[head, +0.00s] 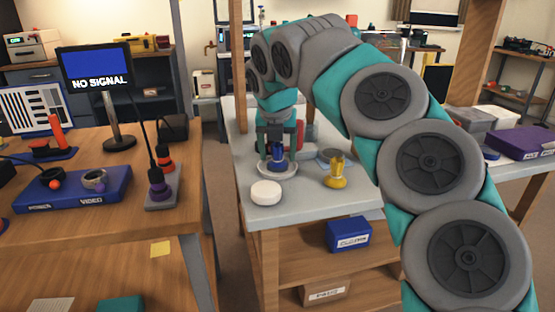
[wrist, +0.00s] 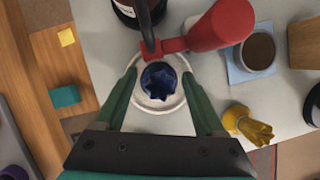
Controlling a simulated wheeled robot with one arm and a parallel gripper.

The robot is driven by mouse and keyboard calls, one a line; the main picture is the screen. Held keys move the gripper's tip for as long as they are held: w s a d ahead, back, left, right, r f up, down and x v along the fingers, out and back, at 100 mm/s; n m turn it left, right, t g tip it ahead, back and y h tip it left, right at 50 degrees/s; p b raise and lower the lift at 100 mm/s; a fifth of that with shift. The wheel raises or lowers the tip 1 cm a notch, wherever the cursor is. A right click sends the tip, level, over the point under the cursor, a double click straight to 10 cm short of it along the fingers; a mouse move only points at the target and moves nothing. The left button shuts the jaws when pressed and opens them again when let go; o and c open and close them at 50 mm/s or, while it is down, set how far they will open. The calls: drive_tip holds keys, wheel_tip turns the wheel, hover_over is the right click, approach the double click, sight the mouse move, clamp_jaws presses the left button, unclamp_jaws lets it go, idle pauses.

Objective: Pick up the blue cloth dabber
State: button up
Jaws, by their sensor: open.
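The blue cloth dabber (wrist: 160,82) stands on a round white dish (wrist: 146,101) in the wrist view, and its ruffled top faces the camera. In the head view the dabber (head: 276,157) is upright on the dish (head: 262,170) near the table's left edge. My gripper (wrist: 158,75) is open, with one green finger on each side of the dabber. In the head view my gripper (head: 275,134) is directly above and around the dabber's top. I cannot tell whether the fingers touch it.
A cup (wrist: 258,50) sits on a blue coaster. The pale tabletop (head: 300,207) is clear at the front.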

drive_tip(key=shift+c, duration=0.3)
clamp_jaws()
idle(0.5)
